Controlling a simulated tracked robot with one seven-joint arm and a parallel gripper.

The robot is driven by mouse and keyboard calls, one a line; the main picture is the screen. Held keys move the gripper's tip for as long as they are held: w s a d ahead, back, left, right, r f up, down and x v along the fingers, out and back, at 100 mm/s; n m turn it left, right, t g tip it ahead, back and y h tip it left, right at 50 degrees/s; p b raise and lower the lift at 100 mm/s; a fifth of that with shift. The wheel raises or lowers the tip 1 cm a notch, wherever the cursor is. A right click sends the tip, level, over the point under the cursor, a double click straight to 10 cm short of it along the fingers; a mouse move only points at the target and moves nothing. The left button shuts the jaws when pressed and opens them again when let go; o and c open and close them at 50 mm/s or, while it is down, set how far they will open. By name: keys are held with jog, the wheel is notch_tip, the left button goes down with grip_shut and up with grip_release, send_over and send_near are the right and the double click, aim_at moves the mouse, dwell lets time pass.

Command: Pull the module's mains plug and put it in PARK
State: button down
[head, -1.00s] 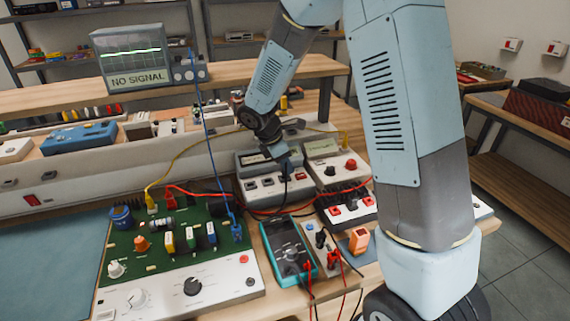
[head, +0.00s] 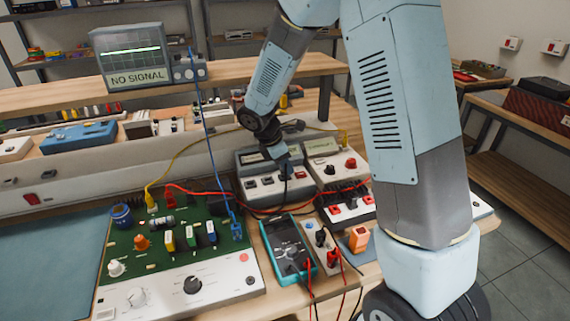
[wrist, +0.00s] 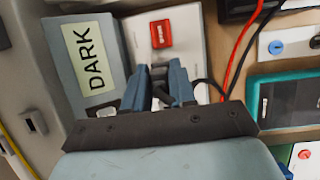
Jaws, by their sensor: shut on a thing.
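My gripper (head: 284,160) points down over the front panel of the grey module (head: 262,183), on the bench behind the meter. In the wrist view its blue fingers (wrist: 160,88) are closed on a small dark plug (wrist: 158,73). A black cable (wrist: 210,84) runs from near the fingers to the right. The fingers hide most of the plug, so I cannot tell whether it sits in a socket. Beside it a unit with a greenish display (head: 321,147) shows; in the wrist view a display (wrist: 89,58) reads DARK, with a red switch (wrist: 161,34) near it. No PARK label is readable.
A teal multimeter (head: 290,250) with red and black leads lies in front of the modules. A green circuit board (head: 180,225) is at left. Red, black, yellow and blue cables cross the bench around the gripper. A NO SIGNAL screen (head: 138,58) stands behind.

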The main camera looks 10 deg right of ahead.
jog(key=shift+f, duration=0.55)
dwell(0.6)
dwell(0.4)
jog(key=c, duration=0.8)
grip_release()
jog(key=shift+c, duration=0.2)
jog(key=d+v, duration=0.1)
jog(key=v, duration=1.7)
jog(key=shift+w+d+r, duration=0.2)
jog(key=shift+d+r, duration=0.1)
jog(key=shift+r, duration=0.2)
